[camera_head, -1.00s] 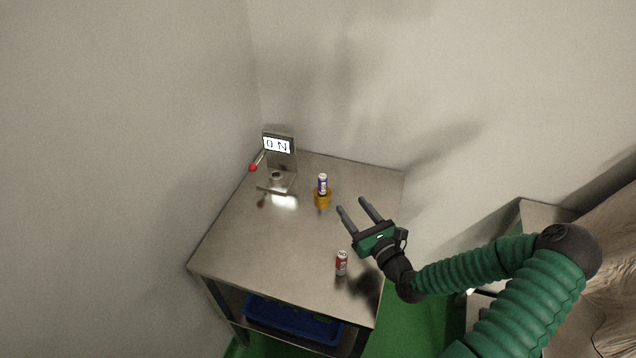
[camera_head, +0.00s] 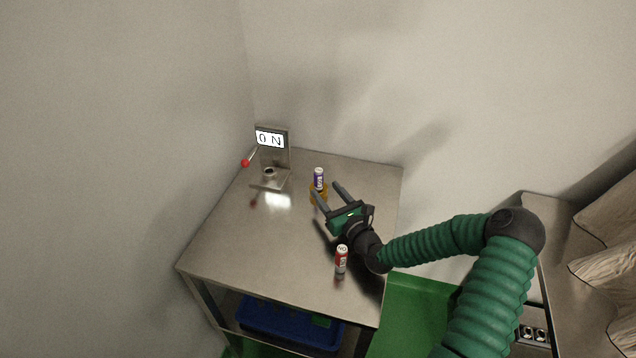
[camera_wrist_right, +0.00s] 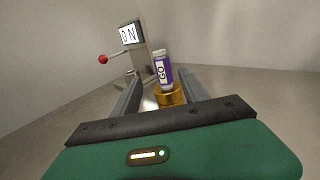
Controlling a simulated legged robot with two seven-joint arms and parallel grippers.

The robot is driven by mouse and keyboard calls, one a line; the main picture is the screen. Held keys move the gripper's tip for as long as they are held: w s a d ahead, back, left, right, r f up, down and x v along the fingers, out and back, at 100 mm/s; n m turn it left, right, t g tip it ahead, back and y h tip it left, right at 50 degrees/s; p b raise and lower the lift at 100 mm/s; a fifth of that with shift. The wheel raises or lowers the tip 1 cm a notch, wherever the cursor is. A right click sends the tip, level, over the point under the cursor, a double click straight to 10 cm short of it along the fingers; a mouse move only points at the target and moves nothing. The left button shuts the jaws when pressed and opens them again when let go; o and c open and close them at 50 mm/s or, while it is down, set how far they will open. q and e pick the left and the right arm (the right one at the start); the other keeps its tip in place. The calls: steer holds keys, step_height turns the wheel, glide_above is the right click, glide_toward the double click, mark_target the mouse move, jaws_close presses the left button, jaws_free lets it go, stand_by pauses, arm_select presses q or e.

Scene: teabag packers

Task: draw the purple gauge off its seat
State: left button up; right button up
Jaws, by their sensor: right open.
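The purple gauge (camera_head: 319,178) is a small purple cylinder with a white top and white lettering. It stands upright in its yellow-brown seat (camera_head: 312,198) on the metal table. In the right wrist view the gauge (camera_wrist_right: 162,72) and the seat (camera_wrist_right: 170,97) show ahead, in the gap between the fingers. My right gripper (camera_head: 327,192) is open and empty, its fingertips close to the gauge on the near side. In the head view a finger covers part of the seat. My left gripper is not in view.
A red and white cylinder (camera_head: 341,260) stands on the table (camera_head: 240,235) near my right wrist. A metal stand with a lit display (camera_head: 270,139) and a red-knobbed lever (camera_head: 246,163) is at the back left. A blue bin (camera_head: 275,322) sits below. The table's left front is clear.

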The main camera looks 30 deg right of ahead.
mark_target(321, 184)
steer(key=shift+w+d, duration=0.15)
steer(key=shift+w, duration=0.8)
steer(key=w, duration=0.1)
steer(key=w+f, duration=0.1)
steer(key=w, duration=0.1)
steer(key=w+d+b, duration=0.1)
steer(key=w, duration=0.1)
steer(key=shift+f, duration=0.15)
steer(key=shift+s+a, duration=0.1)
steer(key=shift+c, duration=0.7)
jaws_close()
